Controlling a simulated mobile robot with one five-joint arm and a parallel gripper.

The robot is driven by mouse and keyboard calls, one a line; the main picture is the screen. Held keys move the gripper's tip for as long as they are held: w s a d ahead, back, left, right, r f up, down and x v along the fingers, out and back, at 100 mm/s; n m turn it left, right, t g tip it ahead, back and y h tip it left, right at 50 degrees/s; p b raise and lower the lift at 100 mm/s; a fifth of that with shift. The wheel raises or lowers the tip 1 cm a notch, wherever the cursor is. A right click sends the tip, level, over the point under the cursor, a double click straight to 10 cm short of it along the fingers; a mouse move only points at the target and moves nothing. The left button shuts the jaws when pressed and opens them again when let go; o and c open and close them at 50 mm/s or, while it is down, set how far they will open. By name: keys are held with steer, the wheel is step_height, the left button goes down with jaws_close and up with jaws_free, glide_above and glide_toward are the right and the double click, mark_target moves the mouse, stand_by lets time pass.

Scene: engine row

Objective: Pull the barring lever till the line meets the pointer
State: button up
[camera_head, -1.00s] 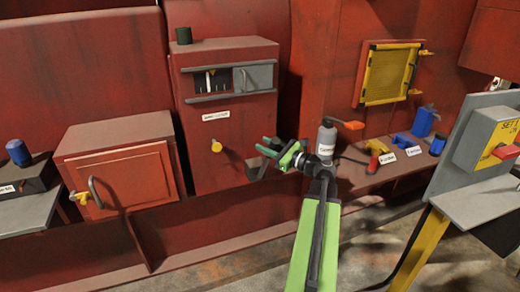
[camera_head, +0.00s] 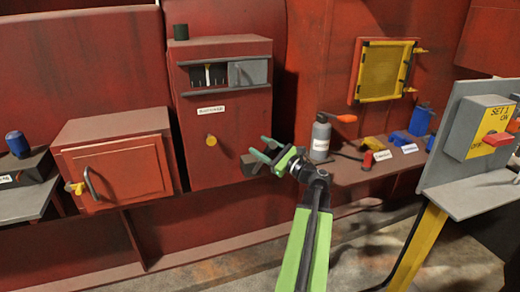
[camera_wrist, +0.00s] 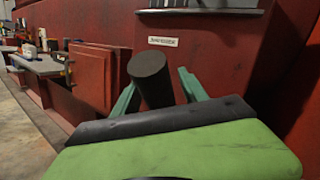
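The red barring gear cabinet (camera_head: 232,150) has a window near its top with pale marks and a small yellow pointer (camera_head: 208,67). The marks are too small to tell whether a line meets the pointer. My gripper (camera_head: 261,148) is open at the cabinet's lower right. A dark block-like part (camera_head: 250,166) shows just below its fingers. In the wrist view a dark cylinder (camera_wrist: 150,78), likely the lever's end, stands between the two green fingers, with gaps showing beside it. The rest of the lever is hidden.
A grey bottle (camera_head: 320,138) stands on a ledge right of my gripper, with red, yellow and blue items beyond. A grey panel with a red switch (camera_head: 498,139) stands at the right. A red box with a handle (camera_head: 115,165) is left of the cabinet.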

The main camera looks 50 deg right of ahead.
steer(key=shift+s, duration=0.1)
steer(key=s+f+b, duration=0.3)
steer(key=s, duration=1.4)
steer(key=shift+a, duration=0.15)
